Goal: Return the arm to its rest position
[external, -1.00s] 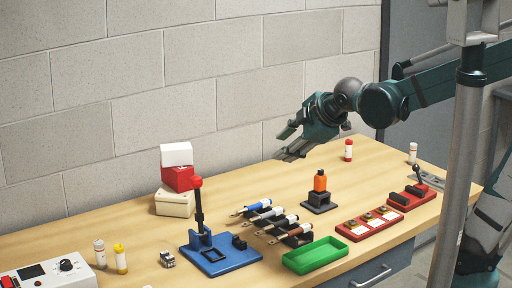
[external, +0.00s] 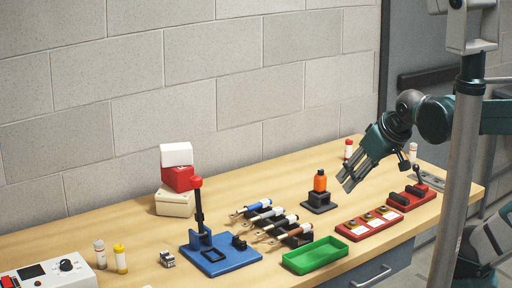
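My gripper (external: 350,178) is a dark teal adaptive hand with grey fingers, in the right half of the external view. It points down and to the left and hangs above the table (external: 130,225), over the area behind the red tray. Nothing shows between its fingers. The fingers look slightly apart, but the angle does not make clear how far open they are. My arm reaches in from the right, partly behind a grey post.
An orange-topped item stands in a black holder (external: 319,203) left of my gripper. Below are a red tray (external: 366,224) and a green tray (external: 315,256). Several screwdriver-like tools (external: 270,222) lie in a rack beside a blue fixture (external: 221,252). Stacked boxes (external: 175,203) stand farther left.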

